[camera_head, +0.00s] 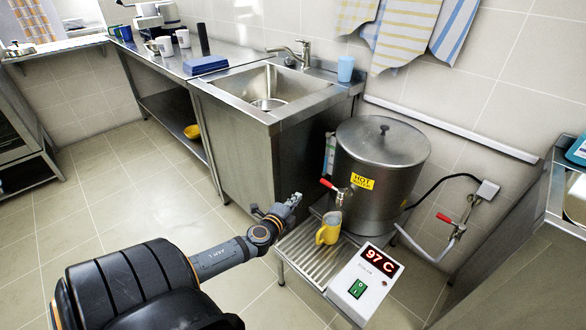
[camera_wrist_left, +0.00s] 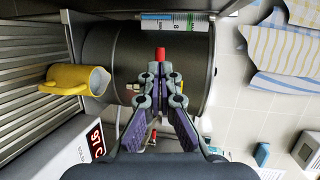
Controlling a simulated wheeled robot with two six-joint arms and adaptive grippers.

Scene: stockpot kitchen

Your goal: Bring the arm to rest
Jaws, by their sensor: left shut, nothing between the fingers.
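My left gripper (camera_head: 294,200) reaches in from the left, at the left edge of the drip rack, near the steel hot-water boiler (camera_head: 382,172). In the left wrist view my left gripper (camera_wrist_left: 160,72) has its fingers together with nothing between them. The red tap lever (camera_wrist_left: 160,53) shows just past the fingertips there. The yellow mug (camera_head: 328,229) stands upright on the slatted rack (camera_head: 298,254) below the boiler's tap, apart from the gripper. The mug also shows in the left wrist view (camera_wrist_left: 75,79). My right gripper is in neither view.
A control box (camera_head: 364,283) reading 97 C stands at the rack's front right. The steel sink unit (camera_head: 262,120) stands behind the gripper, with a blue cup (camera_head: 345,68) at its right corner. A red-handled valve (camera_head: 444,217) sits right of the boiler. Tiled floor at left is open.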

